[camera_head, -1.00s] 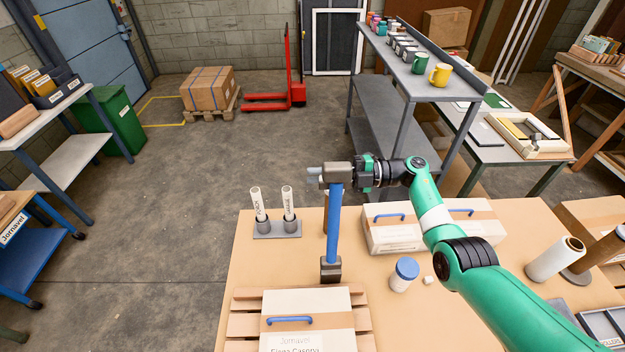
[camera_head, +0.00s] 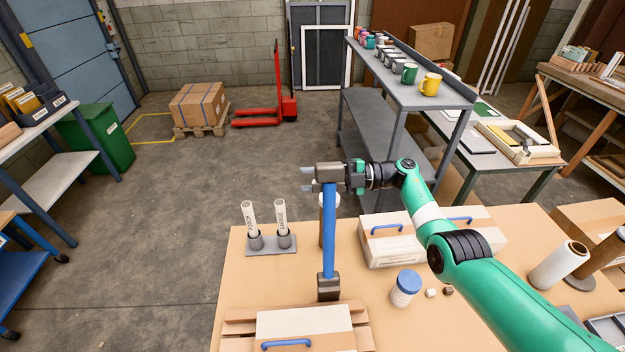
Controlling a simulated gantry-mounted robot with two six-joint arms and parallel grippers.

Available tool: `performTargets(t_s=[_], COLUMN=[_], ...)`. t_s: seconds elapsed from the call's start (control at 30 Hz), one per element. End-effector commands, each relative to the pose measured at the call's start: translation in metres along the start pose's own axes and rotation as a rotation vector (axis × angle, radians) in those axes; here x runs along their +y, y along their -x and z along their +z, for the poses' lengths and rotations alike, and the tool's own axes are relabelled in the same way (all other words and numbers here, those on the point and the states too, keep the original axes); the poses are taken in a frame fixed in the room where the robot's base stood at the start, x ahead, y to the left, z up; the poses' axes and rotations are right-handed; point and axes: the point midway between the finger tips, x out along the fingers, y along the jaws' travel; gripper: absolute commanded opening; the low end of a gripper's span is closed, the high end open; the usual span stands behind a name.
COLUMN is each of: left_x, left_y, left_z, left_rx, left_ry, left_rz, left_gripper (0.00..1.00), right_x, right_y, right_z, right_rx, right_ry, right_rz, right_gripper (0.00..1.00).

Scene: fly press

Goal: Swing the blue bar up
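The blue bar (camera_head: 329,231) stands nearly upright above the table, with a dark block (camera_head: 328,287) at its lower end. Its upper end meets a grey-brown block at my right gripper (camera_head: 306,179); I cannot tell whether that block belongs to the bar or to my gripper. My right arm reaches in from the lower right. Two pale fingertips point left past the block, apart from each other, with nothing visible between them. Contact between gripper and bar is hidden. My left gripper is out of view.
On the table (camera_head: 240,320) stand a holder with two white tubes (camera_head: 271,245), a brown post behind the bar, a blue-lidded jar (camera_head: 405,288) and boxes with blue handles (camera_head: 390,240). A box on wooden slats (camera_head: 305,325) is in front. Open floor lies left.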

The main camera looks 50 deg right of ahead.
Motion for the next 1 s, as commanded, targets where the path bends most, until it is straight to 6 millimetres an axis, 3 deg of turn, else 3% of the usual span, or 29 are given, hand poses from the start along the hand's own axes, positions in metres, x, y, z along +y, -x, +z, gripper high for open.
performTargets(t_s=[0.37, 0.8, 1.0], left_x=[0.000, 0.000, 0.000], left_y=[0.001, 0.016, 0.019], left_z=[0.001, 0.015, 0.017], left_rx=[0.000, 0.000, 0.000], left_ry=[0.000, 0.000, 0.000], left_rz=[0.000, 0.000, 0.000], left_gripper=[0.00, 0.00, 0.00], right_x=[-0.001, -0.004, -0.002], right_y=[0.007, 0.099, 0.116], right_z=[0.000, 0.002, 0.000], right_rx=[0.001, 0.000, 0.002], right_ry=[0.000, 0.000, -0.001], right_rz=[-0.001, 0.000, -0.001], right_gripper=[0.42, 0.42, 0.42])
